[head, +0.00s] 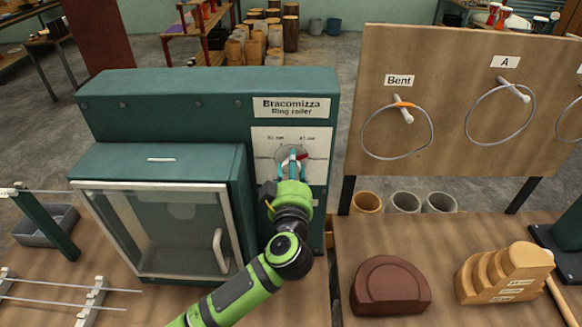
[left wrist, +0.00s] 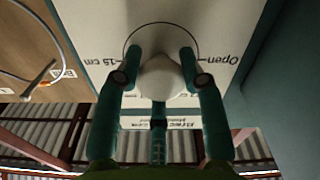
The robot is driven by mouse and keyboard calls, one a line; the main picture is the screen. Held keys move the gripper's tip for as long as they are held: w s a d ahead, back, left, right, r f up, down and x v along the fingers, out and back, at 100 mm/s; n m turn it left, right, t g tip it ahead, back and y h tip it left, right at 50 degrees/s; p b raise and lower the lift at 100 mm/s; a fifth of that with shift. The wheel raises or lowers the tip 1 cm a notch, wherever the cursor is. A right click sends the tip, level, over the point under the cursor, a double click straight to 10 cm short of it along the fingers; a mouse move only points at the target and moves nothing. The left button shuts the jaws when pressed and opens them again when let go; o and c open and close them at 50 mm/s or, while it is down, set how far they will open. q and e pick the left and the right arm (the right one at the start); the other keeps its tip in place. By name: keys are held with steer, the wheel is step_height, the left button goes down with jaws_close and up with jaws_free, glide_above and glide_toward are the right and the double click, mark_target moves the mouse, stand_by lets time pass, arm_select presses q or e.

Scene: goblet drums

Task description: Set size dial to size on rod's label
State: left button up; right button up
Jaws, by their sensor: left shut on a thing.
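The ring roller (head: 205,100) is a dark green machine with a white dial plate (head: 318,142) on its front right. Thin metal rods (head: 62,302) lie on supports at lower left; no rod label is readable. My right gripper is not seen.
The glass-fronted door (head: 165,225) of the machine is left of my arm. A pegboard (head: 450,100) with hung rings stands right. A brown block (head: 390,285) and a stepped wooden block (head: 505,272) lie on the right table. Pots stand behind.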

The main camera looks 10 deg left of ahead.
arm_select(q)
steer(key=m, duration=0.2)
steer(key=f+m, duration=0.1)
steer(key=m, duration=0.2)
steer(key=shift+s, duration=0.1)
stand_by(0.5)
steer(key=o, duration=1.2)
steer(key=shift+c, duration=0.2)
steer(key=shift+r, duration=0.2)
steer(key=s+d, duration=0.2)
steer(key=s, duration=0.9)
steer(key=shift+s+d, duration=0.15)
steer(key=shift+s, duration=0.2)
